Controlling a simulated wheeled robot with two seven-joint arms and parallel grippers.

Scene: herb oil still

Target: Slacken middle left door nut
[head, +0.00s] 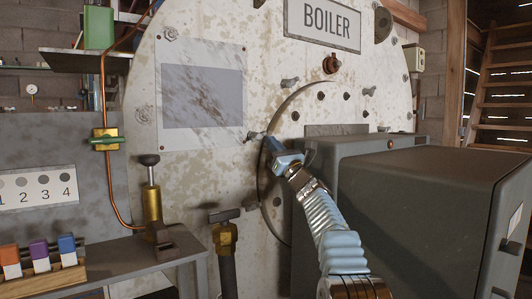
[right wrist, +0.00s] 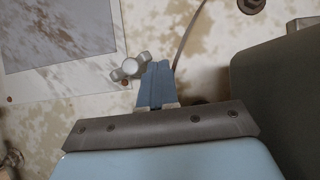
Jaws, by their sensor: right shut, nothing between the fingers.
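The middle left door nut (head: 256,136) is a grey wing nut on the left rim of the round boiler door (head: 285,112). It shows larger in the right wrist view (right wrist: 129,68), with its wings tilted. My right gripper (head: 268,141) is in front of the boiler, its blue fingers shut together and empty. In the right wrist view its fingertips (right wrist: 159,66) are just right of the nut, very near one wing; I cannot tell whether they touch. My left gripper is not in view.
More wing nuts sit at the door's upper left (head: 289,82) and upper right (head: 369,91). A large dark grey box (head: 430,190) stands close at the right. A brass valve (head: 224,235) and a bench (head: 135,255) are at the left.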

